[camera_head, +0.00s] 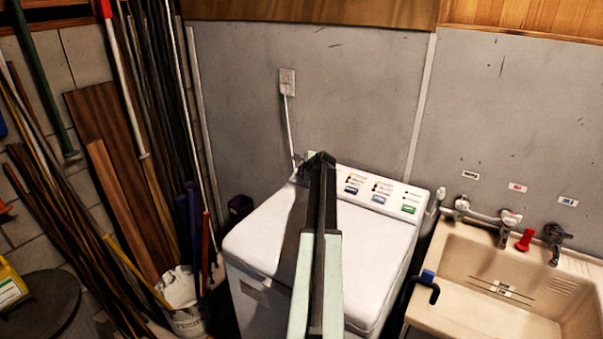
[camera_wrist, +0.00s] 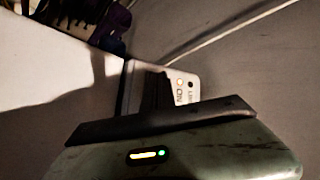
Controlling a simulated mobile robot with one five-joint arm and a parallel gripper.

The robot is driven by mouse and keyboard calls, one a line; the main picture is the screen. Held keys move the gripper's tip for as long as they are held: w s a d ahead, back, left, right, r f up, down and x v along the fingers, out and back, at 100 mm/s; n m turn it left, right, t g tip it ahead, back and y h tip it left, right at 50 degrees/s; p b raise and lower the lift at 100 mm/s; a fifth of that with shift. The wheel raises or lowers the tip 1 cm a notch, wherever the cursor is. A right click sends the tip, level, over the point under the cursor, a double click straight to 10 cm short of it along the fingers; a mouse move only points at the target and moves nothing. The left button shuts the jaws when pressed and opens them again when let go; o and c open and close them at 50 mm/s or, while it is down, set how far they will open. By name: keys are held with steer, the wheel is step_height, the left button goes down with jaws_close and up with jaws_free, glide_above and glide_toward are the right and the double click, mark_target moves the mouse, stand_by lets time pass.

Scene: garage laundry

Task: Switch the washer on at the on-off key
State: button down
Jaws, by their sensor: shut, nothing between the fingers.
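The white top-loading washer (camera_head: 270,240) stands against the grey wall, lid shut. Its control panel (camera_head: 425,199) runs along the back, with blue keys (camera_head: 351,189) and a green key (camera_head: 408,209) in sight. My gripper (camera_head: 318,157) is shut and empty, its tip at the panel's left end. My arm and gripper hide that part of the panel, and the on-off key cannot be made out. In the wrist view, the panel end (camera_wrist: 186,88) shows a partly hidden label that seems to read "ON". My dark gripper (camera_wrist: 160,78) lies right beside it; whether it touches is unclear.
A beige sink (camera_head: 470,305) with taps (camera_head: 505,217) stands right of the washer. A bucket (camera_head: 185,300) and several leaning poles and boards (camera_head: 110,190) crowd the left. A power cord (camera_head: 289,125) hangs from a wall outlet (camera_head: 287,80) behind the washer.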

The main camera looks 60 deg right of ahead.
steer(key=shift+r, duration=0.2)
steer(key=r+p, duration=0.1)
steer(key=a+r+p, duration=0.1)
steer(key=r+p, duration=0.1)
steer(key=a+r+p, duration=0.1)
steer(key=shift+r+p, duration=0.3)
stand_by(0.8)
